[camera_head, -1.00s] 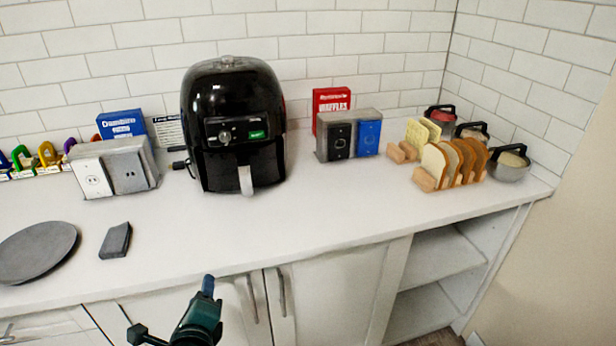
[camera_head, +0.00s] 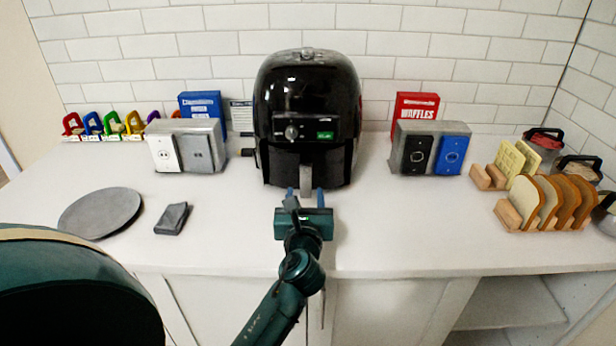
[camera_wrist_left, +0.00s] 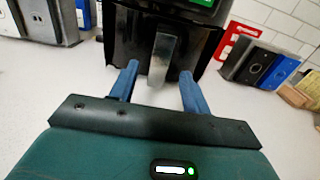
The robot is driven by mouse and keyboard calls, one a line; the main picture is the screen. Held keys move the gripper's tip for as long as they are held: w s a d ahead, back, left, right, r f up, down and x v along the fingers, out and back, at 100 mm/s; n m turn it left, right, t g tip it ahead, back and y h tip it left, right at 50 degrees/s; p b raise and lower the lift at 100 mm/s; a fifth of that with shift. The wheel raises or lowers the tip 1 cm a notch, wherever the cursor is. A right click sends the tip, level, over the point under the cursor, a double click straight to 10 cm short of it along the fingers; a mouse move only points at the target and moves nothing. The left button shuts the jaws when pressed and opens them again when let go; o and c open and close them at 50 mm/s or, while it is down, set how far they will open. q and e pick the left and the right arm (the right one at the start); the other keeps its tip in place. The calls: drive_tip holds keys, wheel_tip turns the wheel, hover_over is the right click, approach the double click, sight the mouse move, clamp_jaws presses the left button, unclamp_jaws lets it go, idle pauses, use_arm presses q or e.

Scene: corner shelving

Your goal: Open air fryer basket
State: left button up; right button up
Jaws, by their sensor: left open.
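The black air fryer (camera_head: 308,105) stands upright against the tiled wall in the middle of the counter. Its basket (camera_head: 335,163) is shut, with a grey vertical handle (camera_head: 306,178) at the front. The handle also shows in the left wrist view (camera_wrist_left: 162,58). My left gripper (camera_head: 306,192) is open, just in front of the handle and low over the counter. In the left wrist view its blue fingers (camera_wrist_left: 159,82) stand apart, one to each side of the handle, with nothing held. I cannot tell whether the fingertips reach past the handle's front. My right gripper is not in view.
Outlet boxes (camera_head: 187,147) and (camera_head: 430,149) flank the fryer. A grey plate (camera_head: 100,212) and a small dark block (camera_head: 172,218) lie at left. Bread slices in a rack (camera_head: 548,203) stand at right. The counter (camera_head: 400,220) around the gripper is clear.

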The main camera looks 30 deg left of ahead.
sight(306, 181)
use_arm(q)
drive_tip(key=x, duration=0.7)
drive_tip(key=shift+c, duration=0.6)
clamp_jaws()
